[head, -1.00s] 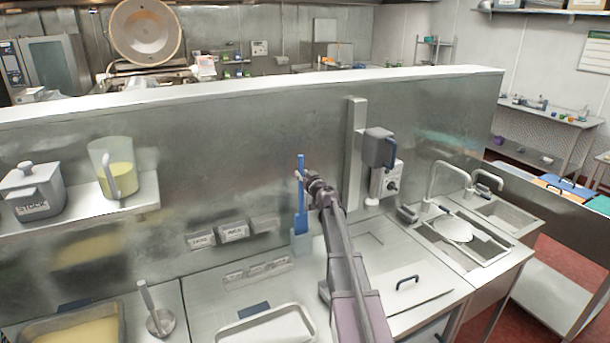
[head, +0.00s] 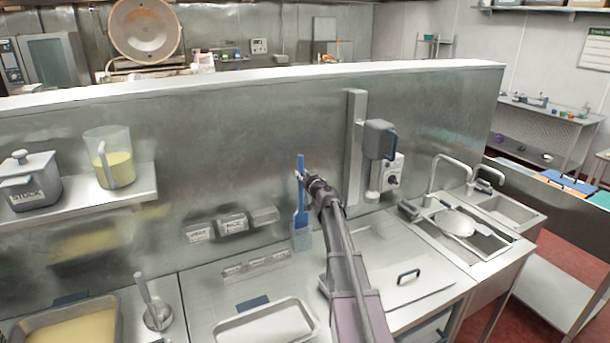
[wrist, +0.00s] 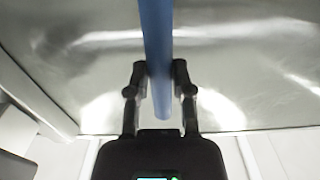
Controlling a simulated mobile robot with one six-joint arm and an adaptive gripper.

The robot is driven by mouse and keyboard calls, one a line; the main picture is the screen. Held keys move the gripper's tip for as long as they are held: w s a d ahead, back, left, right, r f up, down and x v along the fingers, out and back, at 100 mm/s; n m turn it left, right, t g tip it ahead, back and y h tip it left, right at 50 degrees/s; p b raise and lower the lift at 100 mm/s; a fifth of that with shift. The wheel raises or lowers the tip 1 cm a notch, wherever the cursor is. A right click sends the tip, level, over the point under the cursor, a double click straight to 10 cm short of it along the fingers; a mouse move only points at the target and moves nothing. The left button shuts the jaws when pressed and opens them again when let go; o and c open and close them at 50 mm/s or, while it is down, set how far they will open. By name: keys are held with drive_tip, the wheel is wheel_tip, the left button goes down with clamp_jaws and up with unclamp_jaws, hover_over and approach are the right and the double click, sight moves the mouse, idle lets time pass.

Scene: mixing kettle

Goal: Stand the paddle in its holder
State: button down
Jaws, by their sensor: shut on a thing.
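The blue paddle (head: 300,200) is upright in front of the steel back wall. My gripper (head: 306,177) is shut on its handle, near the upper part. In the wrist view the blue handle (wrist: 157,40) runs between the two fingers of my gripper (wrist: 159,75). The pale blue-grey holder (head: 302,241) stands on the counter against the wall, directly below the paddle. The paddle's lower end meets or overlaps the holder's top in the head view. I cannot tell how deep it sits inside.
Labelled boxes (head: 232,223) hang on the wall left of the paddle. A wall-mounted mixer (head: 379,140) is to the right, with the sink (head: 470,238) beyond. A pale tray (head: 262,325) lies on the counter in front. A stock pot (head: 28,185) stands on the left shelf.

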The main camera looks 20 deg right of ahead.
sight(302, 190)
drive_tip(key=shift+f+b, duration=3.1)
drive_tip(key=shift+f, duration=0.25)
drive_tip(key=shift+c, duration=2.1)
unclamp_jaws()
drive_tip(key=shift+o, duration=0.2)
drive_tip(key=o, duration=0.4)
drive_tip(key=shift+s, duration=0.15)
